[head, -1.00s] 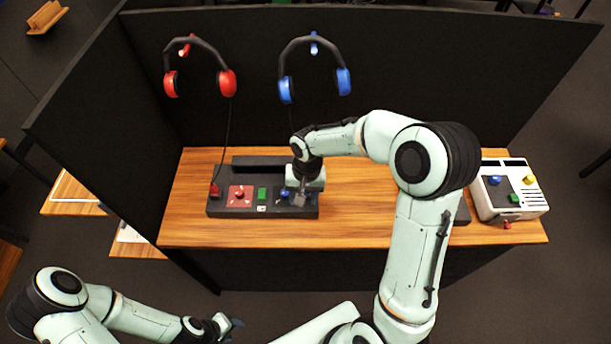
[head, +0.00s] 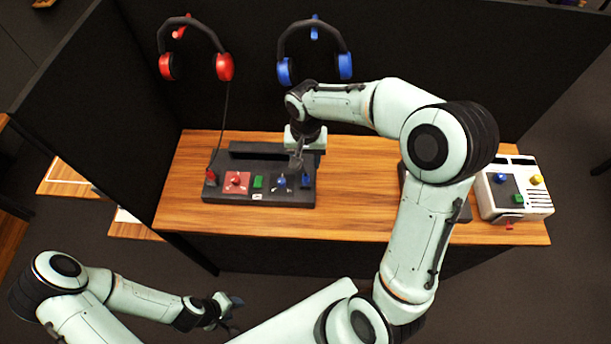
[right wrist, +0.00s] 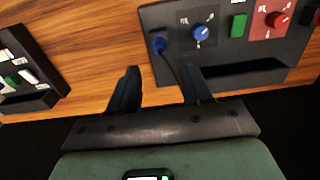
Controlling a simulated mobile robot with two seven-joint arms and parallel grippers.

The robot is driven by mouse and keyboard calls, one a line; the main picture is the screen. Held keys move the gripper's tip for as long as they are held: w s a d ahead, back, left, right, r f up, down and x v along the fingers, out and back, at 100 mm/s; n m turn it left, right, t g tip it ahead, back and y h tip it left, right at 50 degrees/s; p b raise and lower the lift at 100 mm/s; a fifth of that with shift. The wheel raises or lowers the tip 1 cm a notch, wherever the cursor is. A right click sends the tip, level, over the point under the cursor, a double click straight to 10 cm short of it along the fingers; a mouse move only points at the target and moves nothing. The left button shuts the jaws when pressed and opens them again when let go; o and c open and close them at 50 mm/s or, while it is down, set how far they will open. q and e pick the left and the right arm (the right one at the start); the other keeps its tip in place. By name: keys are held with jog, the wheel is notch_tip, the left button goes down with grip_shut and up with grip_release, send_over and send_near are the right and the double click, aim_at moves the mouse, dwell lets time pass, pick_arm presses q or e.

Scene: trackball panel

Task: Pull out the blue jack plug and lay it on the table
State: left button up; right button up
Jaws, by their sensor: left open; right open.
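The blue jack plug (head: 305,178) stands in the right end of the black panel (head: 215,190), beside the blue trackball knob (head: 281,180). In the right wrist view the plug (right wrist: 160,45) sits near the panel edge, and a dark cable runs from it toward the right-hand finger. My right gripper (head: 297,163) is over the panel, behind the plug in the head view. In the right wrist view its two fingers (right wrist: 161,85) are apart, with the plug beyond the gap and apart from them. My left gripper (head: 231,304) is open, low in front of the table, away from the panel.
A red plug (head: 211,176), red knob (head: 236,180) and green button (head: 258,182) share the panel. Red (head: 195,65) and blue headphones (head: 314,65) hang on the dark partition. A white box (head: 512,195) stands at the right. The wooden table front (head: 350,220) is clear.

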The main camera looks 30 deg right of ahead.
aim_at(306, 174)
notch_tip(306, 174, down, 5)
jog(key=shift+r, duration=0.1)
notch_tip(306, 174, down, 3)
jog(key=shift+s+f+b, duration=0.1)
jog(key=shift+s+b, duration=0.05)
jog(key=shift+b, duration=0.95)
jog(key=shift+s+f, duration=0.1)
jog(key=shift+f, duration=0.15)
pick_arm(q)
jog(key=shift+g, duration=0.3)
jog(key=s+f, duration=0.1)
jog(key=s, duration=0.1)
jog(key=s+f, duration=0.1)
jog(key=f, duration=0.1)
jog(key=shift+s+f, duration=0.15)
jog(key=shift+s, duration=0.2)
pick_arm(e)
jog(key=shift+w, duration=0.25)
pick_arm(q)
jog(key=shift+s+f+b, duration=0.3)
jog(key=shift+b, duration=0.1)
pick_arm(e)
grip_shut()
